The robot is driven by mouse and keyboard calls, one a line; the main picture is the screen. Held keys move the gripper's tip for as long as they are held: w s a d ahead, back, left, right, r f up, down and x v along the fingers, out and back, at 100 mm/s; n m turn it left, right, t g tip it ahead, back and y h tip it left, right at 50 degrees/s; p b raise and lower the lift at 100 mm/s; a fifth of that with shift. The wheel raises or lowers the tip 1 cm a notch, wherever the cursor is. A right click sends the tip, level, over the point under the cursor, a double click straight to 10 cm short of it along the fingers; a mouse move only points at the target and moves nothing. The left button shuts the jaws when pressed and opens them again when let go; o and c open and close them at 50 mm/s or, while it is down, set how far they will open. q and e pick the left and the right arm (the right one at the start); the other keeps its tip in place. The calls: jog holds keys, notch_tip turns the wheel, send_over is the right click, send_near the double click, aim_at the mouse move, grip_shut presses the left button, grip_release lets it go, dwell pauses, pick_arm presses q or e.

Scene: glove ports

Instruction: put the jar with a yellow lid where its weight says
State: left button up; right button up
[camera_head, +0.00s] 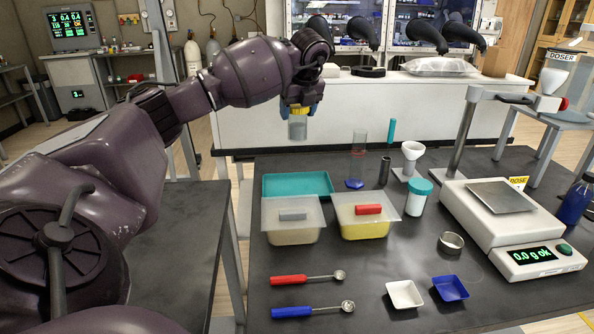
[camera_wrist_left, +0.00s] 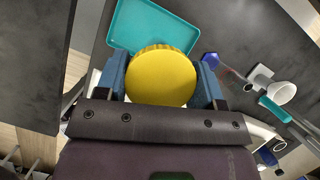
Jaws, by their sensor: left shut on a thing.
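The jar with a yellow lid (camera_head: 298,127) is held upright in the air by my left gripper (camera_head: 301,107), above the back of the dark table. Its body looks clear or greyish; its contents cannot be told. In the left wrist view the yellow lid (camera_wrist_left: 160,75) sits between the two blue fingers of my left gripper (camera_wrist_left: 162,85). A scale (camera_head: 515,235) stands at the right of the table with a bare metal plate (camera_head: 502,196). Its display (camera_head: 532,255) reads 0.0 g OK. My right gripper is not in view.
A teal tray (camera_head: 297,185) lies empty at the table's back left, near below the jar. Two lidded tubs (camera_head: 292,235) (camera_head: 364,228), a teal-lidded jar (camera_head: 417,200), a funnel on a stand (camera_head: 411,152), scoops (camera_head: 312,310) and small dishes (camera_head: 404,294) stand around. The front middle has free room.

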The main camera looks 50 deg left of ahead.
pick_arm(q)
jog(key=shift+f+b, duration=0.5)
jog(key=shift+f, duration=7.05)
jog(key=shift+a+f, duration=0.1)
jog(key=shift+f, duration=0.2)
jog(key=o, duration=0.5)
jog(key=shift+f, duration=0.2)
jog(key=o, duration=0.5)
